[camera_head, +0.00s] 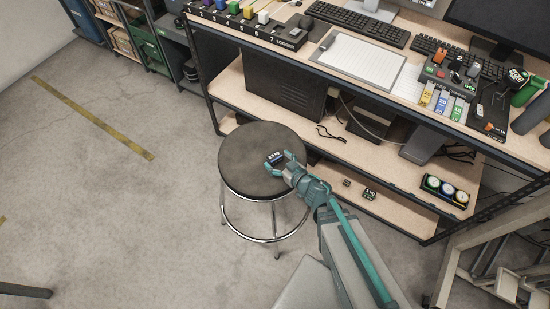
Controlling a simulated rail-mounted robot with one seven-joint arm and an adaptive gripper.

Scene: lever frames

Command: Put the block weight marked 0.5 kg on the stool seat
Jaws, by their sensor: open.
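The round dark stool seat (243,174) stands on metal legs left of the workbench. A small dark block weight (273,157) with white lettering is at the right part of the seat; the lettering seems to read 0.5 kg. My gripper (280,163) is open at the seat's right side, with its fingers around or close beside the block. I cannot tell whether the fingers touch it. The block appears to rest on the seat, but its underside is hidden.
The bench's lower shelf (400,212) holds a small dark block, another block marked 1 kg (369,194) and a tray of round items (444,190). A dark computer case (285,88) stands on the middle shelf.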

